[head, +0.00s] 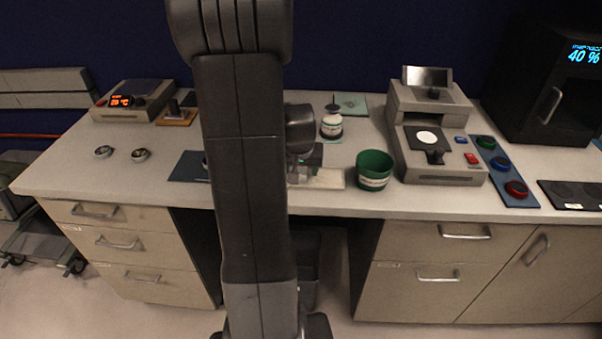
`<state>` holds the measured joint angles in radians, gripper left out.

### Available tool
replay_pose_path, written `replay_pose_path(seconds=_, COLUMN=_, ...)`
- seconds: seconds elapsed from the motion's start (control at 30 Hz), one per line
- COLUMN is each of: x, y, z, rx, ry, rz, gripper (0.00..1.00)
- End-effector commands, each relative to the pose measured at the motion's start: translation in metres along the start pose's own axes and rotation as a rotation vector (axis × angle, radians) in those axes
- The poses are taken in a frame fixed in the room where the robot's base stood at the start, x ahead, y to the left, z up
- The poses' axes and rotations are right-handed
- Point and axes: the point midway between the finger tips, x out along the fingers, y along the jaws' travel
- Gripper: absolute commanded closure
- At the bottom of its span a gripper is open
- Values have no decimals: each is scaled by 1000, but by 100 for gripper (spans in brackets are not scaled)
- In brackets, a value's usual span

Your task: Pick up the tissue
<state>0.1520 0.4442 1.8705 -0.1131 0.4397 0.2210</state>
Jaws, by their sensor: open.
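My gripper (296,168) is low over the middle of the bench, mostly hidden behind my own upright arm link; it is open as far as it shows. A pale flat patch (328,179) lies on the bench just right of it and may be the tissue or a mat under it; I cannot tell which. A small dark green thing (316,155) shows behind the gripper, partly covered. Whether the gripper touches anything is hidden.
A green cup (374,170) stands close to the right of the pale patch. A white bottle (331,122) stands behind. A grey instrument (432,135) is farther right. A dark blue mat (187,167) lies left of my arm.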

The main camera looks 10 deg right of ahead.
Motion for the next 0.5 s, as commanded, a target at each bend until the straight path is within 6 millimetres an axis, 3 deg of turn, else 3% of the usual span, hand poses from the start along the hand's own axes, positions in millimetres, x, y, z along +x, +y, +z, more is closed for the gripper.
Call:
replay_pose_path(seconds=0.17, x=0, y=0, z=0, rx=0, ry=0, rz=0, gripper=42)
replay_pose_path(seconds=0.4, x=0, y=0, z=0, rx=0, ry=0, rz=0, gripper=87)
replay_pose_path(seconds=0.5, x=0, y=0, z=0, rx=-1, ry=0, rz=0, gripper=90)
